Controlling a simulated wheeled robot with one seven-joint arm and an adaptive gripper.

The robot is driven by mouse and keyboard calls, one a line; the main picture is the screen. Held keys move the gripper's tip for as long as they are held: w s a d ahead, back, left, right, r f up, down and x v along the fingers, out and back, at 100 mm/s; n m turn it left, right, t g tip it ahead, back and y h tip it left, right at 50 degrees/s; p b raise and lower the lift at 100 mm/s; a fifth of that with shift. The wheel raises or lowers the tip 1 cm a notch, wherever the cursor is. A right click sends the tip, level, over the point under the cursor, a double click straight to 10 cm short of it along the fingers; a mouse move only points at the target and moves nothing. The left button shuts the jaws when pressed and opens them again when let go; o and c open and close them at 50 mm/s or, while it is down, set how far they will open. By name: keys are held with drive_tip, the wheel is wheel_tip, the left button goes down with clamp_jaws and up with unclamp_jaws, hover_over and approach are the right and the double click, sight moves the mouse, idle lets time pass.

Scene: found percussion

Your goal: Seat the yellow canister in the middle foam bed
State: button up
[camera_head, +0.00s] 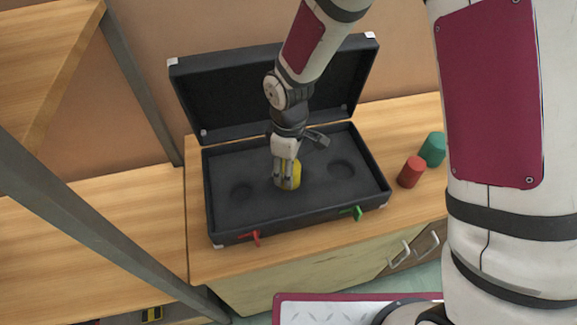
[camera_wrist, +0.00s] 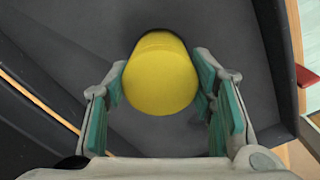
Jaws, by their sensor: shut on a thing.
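The yellow canister (camera_head: 291,176) is upright in the middle of the open black case, where the middle foam bed would be. My gripper (camera_head: 287,172) is above it with its fingers around it, shut on it. In the wrist view the yellow canister (camera_wrist: 161,76) shows its round top between the green finger pads of my gripper (camera_wrist: 163,95). The canister and my gripper hide the middle bed, so I cannot tell how deep the canister sits.
The case's lid (camera_head: 226,95) stands open behind. Red (camera_head: 256,238) and green (camera_head: 356,212) latches are on its front. A red canister (camera_head: 411,172) and a green canister (camera_head: 433,149) stand on the wooden counter (camera_head: 416,209) to the right. A grey post (camera_head: 139,80) rises at the left.

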drive_tip(key=shift+f, duration=0.15)
drive_tip(key=o, duration=1.2)
drive_tip(key=s+d+r+m, duration=0.1)
drive_tip(key=d+r, duration=0.2)
drive_tip(key=r, duration=0.6)
drive_tip(key=s+d+r+m, duration=0.1)
drive_tip(key=d+r, duration=0.1)
drive_tip(key=r, duration=0.7)
drive_tip(key=s+d+r+m+t, duration=0.1)
drive_tip(key=s+d+r+m, duration=0.2)
drive_tip(key=s+d+m, duration=0.1)
drive_tip(key=s+d+r+m+t, duration=0.1)
drive_tip(key=s+d+r+m, duration=0.3)
drive_tip(key=s, duration=0.5)
drive_tip(key=s+d+r+m+t+p, duration=0.1)
drive_tip(key=s+d+r+m, duration=0.2)
drive_tip(key=s+d, duration=0.4)
drive_tip(key=shift+s+d+r+m, duration=0.15)
drive_tip(key=shift+s+r+m, duration=0.1)
drive_tip(key=shift+m, duration=0.45)
